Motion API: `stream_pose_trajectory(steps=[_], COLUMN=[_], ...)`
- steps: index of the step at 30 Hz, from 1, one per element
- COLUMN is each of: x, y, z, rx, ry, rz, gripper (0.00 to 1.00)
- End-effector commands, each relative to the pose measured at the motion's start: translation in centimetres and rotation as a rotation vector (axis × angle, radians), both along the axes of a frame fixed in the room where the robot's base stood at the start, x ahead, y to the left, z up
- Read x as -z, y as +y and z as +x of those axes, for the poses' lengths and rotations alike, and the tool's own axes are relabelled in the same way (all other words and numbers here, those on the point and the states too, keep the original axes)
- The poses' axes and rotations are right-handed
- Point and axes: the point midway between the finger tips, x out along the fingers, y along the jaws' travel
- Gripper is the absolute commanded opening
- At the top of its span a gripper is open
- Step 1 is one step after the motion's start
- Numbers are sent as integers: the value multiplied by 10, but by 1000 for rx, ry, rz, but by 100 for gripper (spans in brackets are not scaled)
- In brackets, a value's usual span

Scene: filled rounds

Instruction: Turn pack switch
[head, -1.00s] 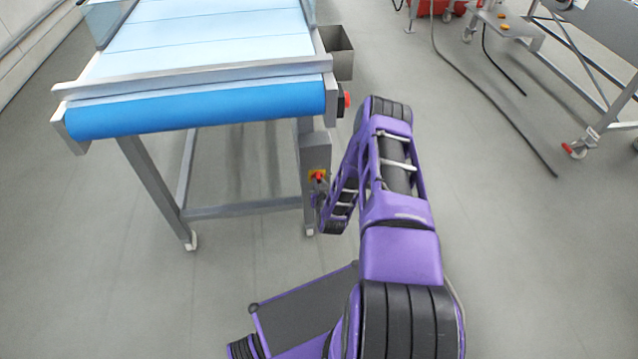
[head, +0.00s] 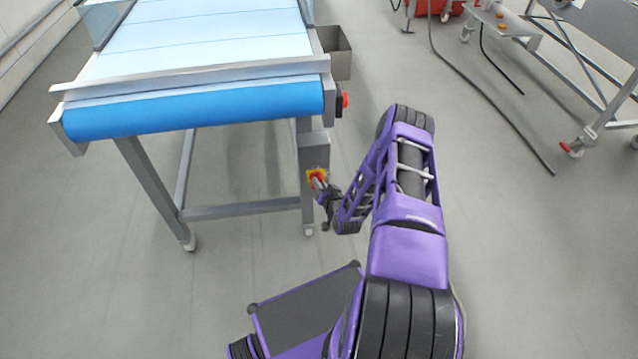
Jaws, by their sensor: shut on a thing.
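The pack switch (head: 314,174) is a small red knob on a yellow plate. It sits on a grey box (head: 313,145) fixed to the conveyor's right front leg. My gripper (head: 319,182) is at the switch, coming from the lower right, and is shut on the red knob. The fingers cover part of the knob, so the way it points cannot be made out.
The conveyor (head: 200,113) with its blue roller end stands at the left. A red button (head: 345,99) sticks out on its right side, above my gripper. A metal bin (head: 337,62) hangs behind it. A dark hose (head: 490,100) lies on the floor at right.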

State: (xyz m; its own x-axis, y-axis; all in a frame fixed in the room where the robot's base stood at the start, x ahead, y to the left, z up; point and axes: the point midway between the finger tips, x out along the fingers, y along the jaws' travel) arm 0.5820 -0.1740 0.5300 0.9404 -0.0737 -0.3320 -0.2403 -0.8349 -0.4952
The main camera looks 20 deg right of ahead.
Motion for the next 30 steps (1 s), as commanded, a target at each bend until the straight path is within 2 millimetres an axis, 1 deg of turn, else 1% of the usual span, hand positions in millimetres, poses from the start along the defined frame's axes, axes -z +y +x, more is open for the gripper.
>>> stream_pose_trajectory(steps=[11, 12, 14, 15, 17, 26, 29, 30], x=[1, 1, 1, 1, 1, 0, -3, -4], y=[1, 1, 1, 1, 1, 0, 1, 1], z=[-1, -1, -1, -1, -1, -1, -7, -12], rx=[-1, -1, -1, -1, -1, 0, -1, -2], ry=[1, 1, 1, 1, 0, -1, 0, 2], rz=[8, 7, 7, 7, 7, 5, 6, 7], gripper=[0, 18, 29, 36, 46, 46, 46, 46])
